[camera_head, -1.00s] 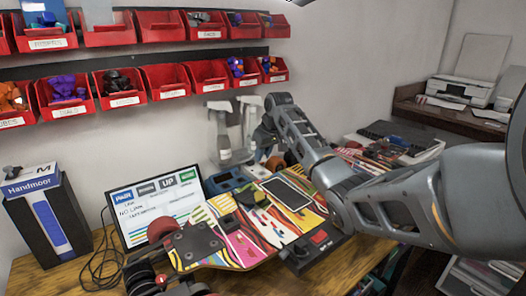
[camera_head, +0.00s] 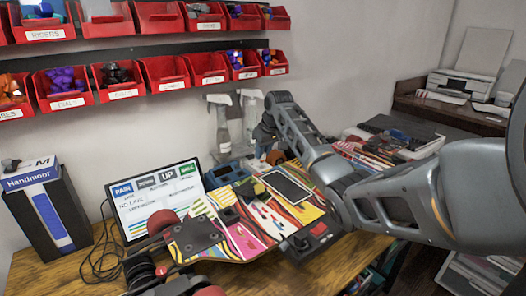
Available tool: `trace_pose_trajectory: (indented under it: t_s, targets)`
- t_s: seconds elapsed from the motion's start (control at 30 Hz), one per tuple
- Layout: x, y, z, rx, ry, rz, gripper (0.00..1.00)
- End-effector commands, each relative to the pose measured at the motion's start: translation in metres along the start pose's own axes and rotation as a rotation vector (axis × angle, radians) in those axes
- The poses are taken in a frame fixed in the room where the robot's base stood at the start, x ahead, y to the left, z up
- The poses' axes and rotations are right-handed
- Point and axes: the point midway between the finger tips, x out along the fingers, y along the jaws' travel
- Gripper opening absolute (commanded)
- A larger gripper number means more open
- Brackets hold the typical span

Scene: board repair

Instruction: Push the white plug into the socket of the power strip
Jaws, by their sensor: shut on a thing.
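My arm reaches in from the right and bends down at the back of the bench. My gripper (camera_head: 264,150) is at its end, low behind the skateboard and beside the spray bottles. It is small and partly hidden in this view. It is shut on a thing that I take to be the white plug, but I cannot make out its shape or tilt. I cannot pick out the power strip or its socket among the clutter, so how the plug sits relative to the socket cannot be told.
A screen (camera_head: 155,199), a Handmoor box (camera_head: 47,208) and spray bottles (camera_head: 221,128) stand behind. Red bins (camera_head: 122,92) line the wall. Bare wood shows at front.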

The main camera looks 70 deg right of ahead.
Motion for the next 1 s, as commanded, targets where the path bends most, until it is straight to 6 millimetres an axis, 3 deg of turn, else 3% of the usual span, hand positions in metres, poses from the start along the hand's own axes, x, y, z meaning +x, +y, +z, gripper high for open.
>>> trace_pose_trajectory:
  t_s: [1.0]
  targets:
    - [0.012,0.0,0.005,0.0,0.0,0.0,0.0]
